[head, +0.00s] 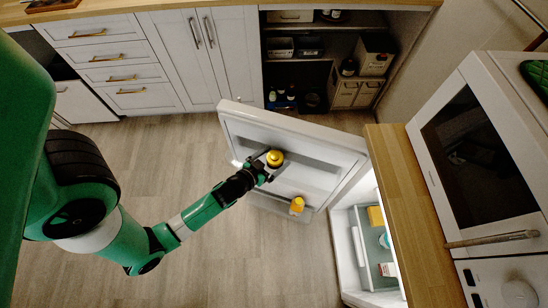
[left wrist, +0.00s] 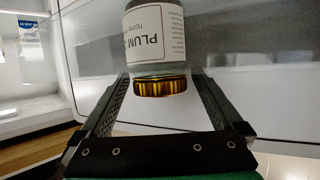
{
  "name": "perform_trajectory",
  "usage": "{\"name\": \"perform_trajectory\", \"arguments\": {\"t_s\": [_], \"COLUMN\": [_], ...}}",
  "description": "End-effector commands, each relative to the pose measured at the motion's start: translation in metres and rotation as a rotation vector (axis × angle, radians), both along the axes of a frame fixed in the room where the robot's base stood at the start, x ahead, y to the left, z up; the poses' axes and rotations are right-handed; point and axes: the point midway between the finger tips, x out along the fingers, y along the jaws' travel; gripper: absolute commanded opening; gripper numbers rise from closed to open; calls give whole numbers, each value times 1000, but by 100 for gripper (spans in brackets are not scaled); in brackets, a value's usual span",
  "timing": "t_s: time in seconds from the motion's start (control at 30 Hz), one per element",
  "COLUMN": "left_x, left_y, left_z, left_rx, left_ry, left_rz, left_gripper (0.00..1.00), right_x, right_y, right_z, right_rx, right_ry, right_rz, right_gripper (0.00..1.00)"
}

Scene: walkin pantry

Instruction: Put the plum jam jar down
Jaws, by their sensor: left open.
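The plum jam jar (head: 275,157) shows its gold lid from above at the open fridge door's inner side. In the left wrist view the jar (left wrist: 157,40) has a white label reading "PLUM" and its gold lid faces my gripper. My left gripper (head: 265,166) is open, with one finger on each side of the jar and gaps beside the lid. The jar seems to rest in the door shelf, but its base is hidden. My right gripper is in neither view.
The fridge door (head: 330,160) stands wide open over the floor. A yellow-capped container (head: 297,205) is in a lower door shelf. The fridge interior (head: 360,250) holds several items. A wooden counter (head: 405,200) and a microwave (head: 480,150) are at right.

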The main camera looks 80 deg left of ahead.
Motion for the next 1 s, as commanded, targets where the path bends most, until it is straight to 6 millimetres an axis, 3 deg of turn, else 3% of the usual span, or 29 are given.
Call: {"name": "perform_trajectory", "arguments": {"t_s": [0.17, 0.4, 0.6, 1.0], "left_x": [-6, -50, -80, -93], "left_y": [-4, -33, -55, -61], "left_z": [5, 24, 36, 50], "left_rx": [-1, 2, 0, 1], "left_ry": [2, 2, 4, -1], "left_rz": [-1, -4, -11, 1], "left_gripper": [100, 100, 100, 100], "right_x": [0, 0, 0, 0], "right_y": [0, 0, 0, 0], "right_z": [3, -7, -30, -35], "right_rx": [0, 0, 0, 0], "right_ry": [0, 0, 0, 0], "right_rz": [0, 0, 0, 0], "right_gripper": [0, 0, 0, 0]}}
